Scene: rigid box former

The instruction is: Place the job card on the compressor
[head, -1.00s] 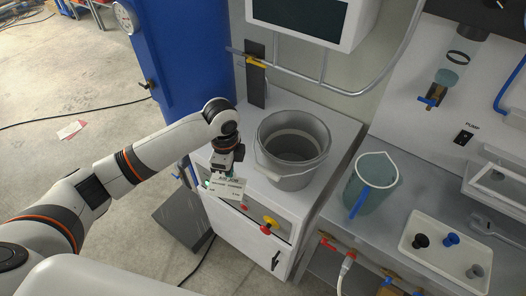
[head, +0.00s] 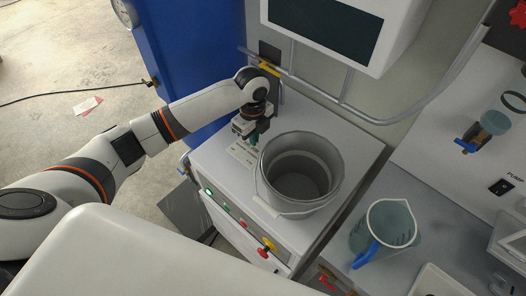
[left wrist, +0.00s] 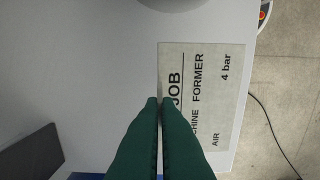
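The job card (head: 243,153) is a pale printed card at the left part of the white cabinet's top (head: 215,158). My left gripper (head: 253,139) is over that top, left of the grey bucket, with its green fingers pointing down at the card. In the left wrist view, the fingertips (left wrist: 160,101) are together at one edge of the card (left wrist: 225,110) and hide part of its print. The card looks nearly flat over the surface; I cannot tell whether it touches. Nothing is labelled as a compressor. My right gripper is out of view.
The grey bucket (head: 300,172) stands close to the right of the gripper. Buttons and a yellow-red knob (head: 266,246) are on the cabinet's front. A pipe (head: 330,107) and a screen (head: 325,28) are behind. A clear jug (head: 385,232) stands on the right-hand bench.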

